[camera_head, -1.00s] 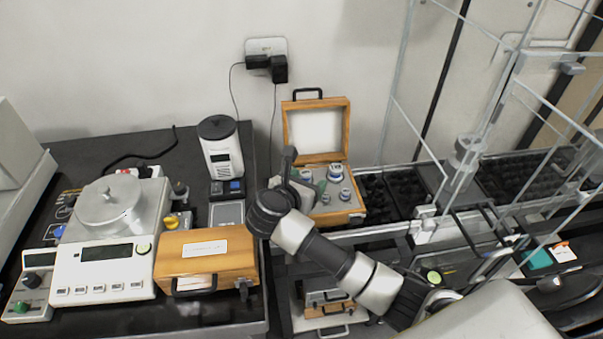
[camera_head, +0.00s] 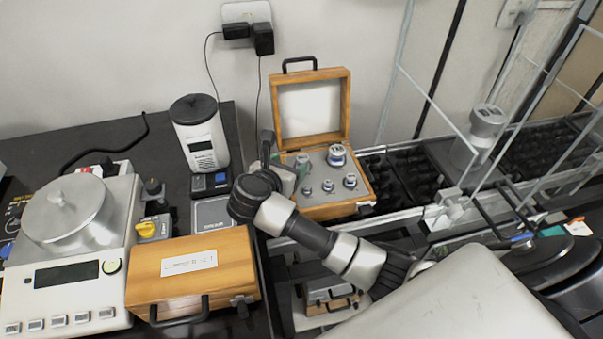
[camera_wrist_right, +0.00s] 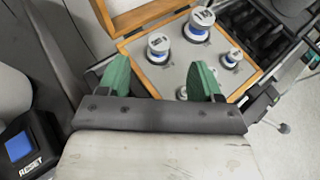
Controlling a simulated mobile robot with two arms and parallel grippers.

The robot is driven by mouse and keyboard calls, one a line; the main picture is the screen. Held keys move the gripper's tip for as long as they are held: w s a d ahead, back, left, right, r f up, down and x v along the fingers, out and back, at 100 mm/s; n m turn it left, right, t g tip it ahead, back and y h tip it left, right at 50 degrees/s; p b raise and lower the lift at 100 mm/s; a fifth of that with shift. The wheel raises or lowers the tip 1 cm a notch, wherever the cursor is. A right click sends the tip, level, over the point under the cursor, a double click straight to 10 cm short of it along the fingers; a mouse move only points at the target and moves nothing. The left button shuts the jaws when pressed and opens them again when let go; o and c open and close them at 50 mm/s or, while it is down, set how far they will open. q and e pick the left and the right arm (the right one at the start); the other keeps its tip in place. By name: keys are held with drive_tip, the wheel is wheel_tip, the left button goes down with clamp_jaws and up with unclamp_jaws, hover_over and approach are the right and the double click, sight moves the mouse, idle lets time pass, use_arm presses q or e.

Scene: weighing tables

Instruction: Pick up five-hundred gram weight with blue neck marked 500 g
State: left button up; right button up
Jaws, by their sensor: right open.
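An open wooden weight case (camera_head: 313,211) holds several silver weights in a grey insert. The largest weight (camera_head: 336,155) has a blue neck and stands at the back right; it also shows in the right wrist view (camera_wrist_right: 198,26). Another blue-necked weight (camera_wrist_right: 157,47) stands beside it, nearer the space ahead of my fingers. A smaller blue-necked one (camera_wrist_right: 232,58) stands to the right. I cannot read the 500 g mark. My right gripper (camera_head: 289,166) is at the case's left side, its green fingers (camera_wrist_right: 162,72) apart and empty. My left gripper is out of view.
The raised case lid (camera_head: 311,109) stands behind the weights. A closed wooden box (camera_head: 190,262), a balance (camera_head: 75,268) and a white cylindrical device (camera_head: 200,140) are on the left table. Thin metal frame bars (camera_head: 437,112) rise at right.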

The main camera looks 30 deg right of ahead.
sight(303, 157)
drive_tip(key=shift+d+f+b, duration=0.15)
drive_tip(key=shift+f+b, duration=0.3)
drive_tip(key=shift+f, duration=0.3)
drive_tip(key=x, duration=0.7)
drive_tip(key=shift+w+d, duration=0.1)
drive_tip(key=shift+w, duration=0.05)
clamp_jaws()
